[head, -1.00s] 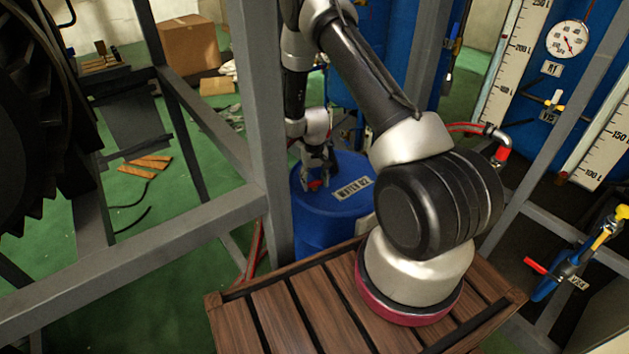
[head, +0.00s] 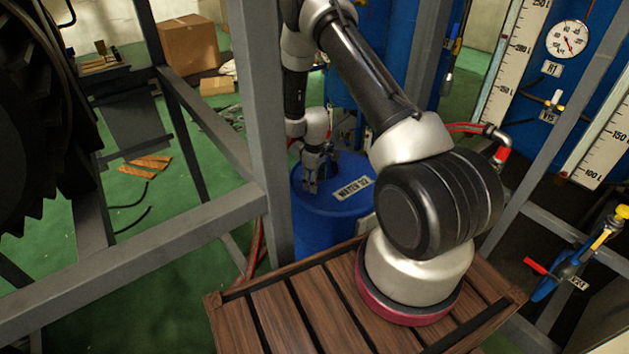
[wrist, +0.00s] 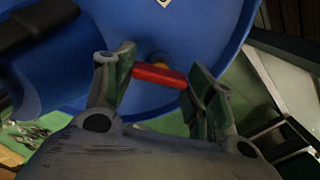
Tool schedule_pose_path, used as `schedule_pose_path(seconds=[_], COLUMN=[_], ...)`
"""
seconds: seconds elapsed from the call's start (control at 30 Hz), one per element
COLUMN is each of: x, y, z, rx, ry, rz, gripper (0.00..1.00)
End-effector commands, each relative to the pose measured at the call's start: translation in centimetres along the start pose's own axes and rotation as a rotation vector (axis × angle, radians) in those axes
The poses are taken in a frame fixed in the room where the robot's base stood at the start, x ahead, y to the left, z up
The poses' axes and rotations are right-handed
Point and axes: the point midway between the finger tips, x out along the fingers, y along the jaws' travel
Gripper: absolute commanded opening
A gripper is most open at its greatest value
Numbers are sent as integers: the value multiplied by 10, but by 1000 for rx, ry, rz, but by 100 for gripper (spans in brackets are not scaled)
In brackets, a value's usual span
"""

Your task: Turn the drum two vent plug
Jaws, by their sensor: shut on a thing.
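The blue drum labelled "WATER 02" (head: 338,206) stands behind the wooden platform in the head view, and its blue top (wrist: 55,80) fills much of the wrist view. My gripper (head: 312,172) is over the drum top, pointing down. In the wrist view my gripper (wrist: 161,68) has one finger at each end of the red bar and is shut on it. The plug is hidden behind my gripper in the head view.
A grey frame post (head: 262,130) stands just left of the drum. My arm rises over the wooden slatted platform (head: 290,315). Blue tanks with a gauge (head: 568,40) and a valve with a red handle (head: 537,266) are at right.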

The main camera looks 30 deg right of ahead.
Motion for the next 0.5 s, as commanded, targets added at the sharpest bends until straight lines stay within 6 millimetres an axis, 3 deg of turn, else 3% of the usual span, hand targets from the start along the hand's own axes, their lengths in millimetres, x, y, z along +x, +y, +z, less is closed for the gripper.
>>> schedule_pose_path(seconds=[0.5], x=[-1], y=[1], z=[-1], rx=[-69], ry=[1], rz=[1], gripper=[31])
